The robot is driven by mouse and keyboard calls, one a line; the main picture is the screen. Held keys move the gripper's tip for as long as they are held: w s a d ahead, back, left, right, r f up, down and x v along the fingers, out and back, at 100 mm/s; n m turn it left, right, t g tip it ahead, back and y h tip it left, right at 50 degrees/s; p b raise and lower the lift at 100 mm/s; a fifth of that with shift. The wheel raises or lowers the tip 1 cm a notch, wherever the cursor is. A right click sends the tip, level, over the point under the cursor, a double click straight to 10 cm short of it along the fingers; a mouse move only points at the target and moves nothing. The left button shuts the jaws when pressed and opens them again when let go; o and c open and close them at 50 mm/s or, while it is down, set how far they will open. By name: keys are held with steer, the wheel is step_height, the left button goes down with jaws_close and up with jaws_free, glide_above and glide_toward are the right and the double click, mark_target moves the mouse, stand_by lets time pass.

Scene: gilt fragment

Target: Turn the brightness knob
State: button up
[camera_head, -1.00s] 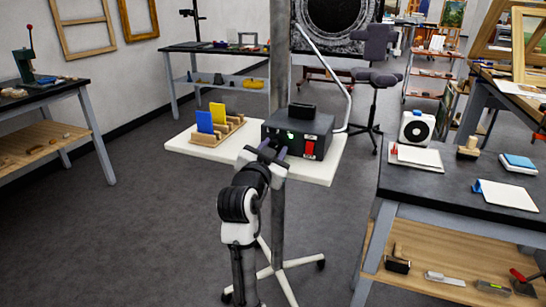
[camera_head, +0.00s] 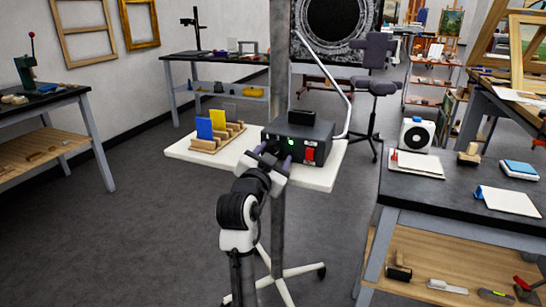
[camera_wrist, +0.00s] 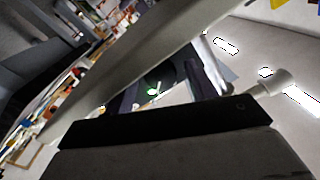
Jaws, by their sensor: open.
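A black control box (camera_head: 318,132) sits on a white shelf (camera_head: 318,180) on a pole stand. Its front shows a green light (camera_head: 290,141) and a red switch (camera_head: 309,154). In the wrist view, a green glow (camera_wrist: 152,92) shows between the dark fingers.
The grey pole (camera_head: 278,80) rises right beside my gripper and crosses the wrist view. A wooden rack (camera_head: 215,137) with blue and yellow plates stands left on the shelf. A dark workbench (camera_head: 450,190) is at the right. Floor at left is clear.

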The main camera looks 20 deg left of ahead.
steer(key=shift+s, duration=0.1)
steer(key=s+b, duration=0.1)
steer(key=s, duration=1.2)
steer(key=shift+s+d+f+b, duration=0.15)
steer(key=shift+s+f+b, duration=0.1)
steer(key=shift+s+b, duration=0.1)
